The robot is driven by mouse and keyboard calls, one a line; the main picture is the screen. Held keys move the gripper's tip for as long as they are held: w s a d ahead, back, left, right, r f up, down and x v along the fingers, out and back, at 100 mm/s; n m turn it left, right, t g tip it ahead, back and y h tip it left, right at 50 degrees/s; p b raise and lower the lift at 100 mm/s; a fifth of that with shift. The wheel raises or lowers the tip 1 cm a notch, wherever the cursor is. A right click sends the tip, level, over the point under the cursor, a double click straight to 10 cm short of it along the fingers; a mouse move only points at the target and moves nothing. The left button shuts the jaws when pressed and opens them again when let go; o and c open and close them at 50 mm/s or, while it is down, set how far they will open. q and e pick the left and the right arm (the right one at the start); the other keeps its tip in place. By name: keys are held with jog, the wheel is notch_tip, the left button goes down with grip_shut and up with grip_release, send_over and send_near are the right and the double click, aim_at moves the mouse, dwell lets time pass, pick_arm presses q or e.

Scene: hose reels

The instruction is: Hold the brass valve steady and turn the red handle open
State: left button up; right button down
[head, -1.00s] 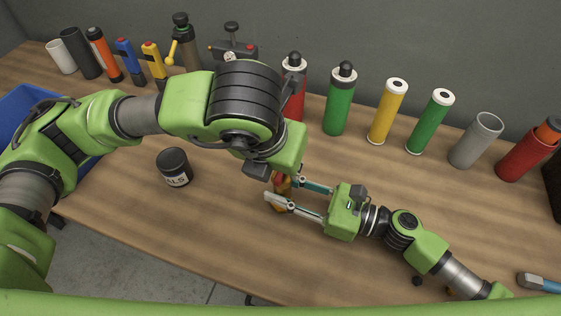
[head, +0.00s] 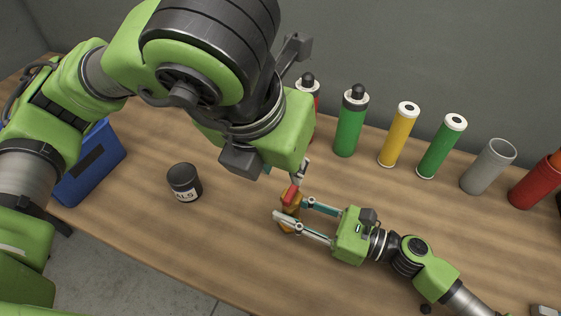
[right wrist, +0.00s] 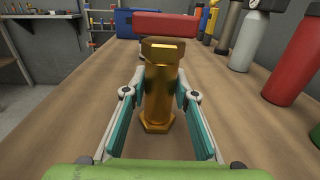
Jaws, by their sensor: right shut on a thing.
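The brass valve (head: 289,222) stands on the wooden bench between my right gripper's fingers (head: 288,210). In the right wrist view the upright brass body (right wrist: 160,95) has a finger on each side, shut on it. The red handle (head: 291,194) sits on top; in the right wrist view it lies crosswise as a red bar (right wrist: 165,25). My left gripper (head: 287,172) is just above and behind the handle. Its green palm hides much of its fingers, so I cannot tell its opening or whether it touches the handle. It is not visible in the right wrist view.
A black jar (head: 185,182) stands to the left, with a blue bin (head: 90,170) beyond it. A green bottle (head: 350,125), a yellow tube (head: 398,138), another green tube (head: 441,148) and a grey cup (head: 488,168) line the back. The front of the bench is clear.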

jog(key=c, duration=1.6)
grip_release()
jog(key=shift+o, duration=0.2)
jog(key=shift+d, duration=0.1)
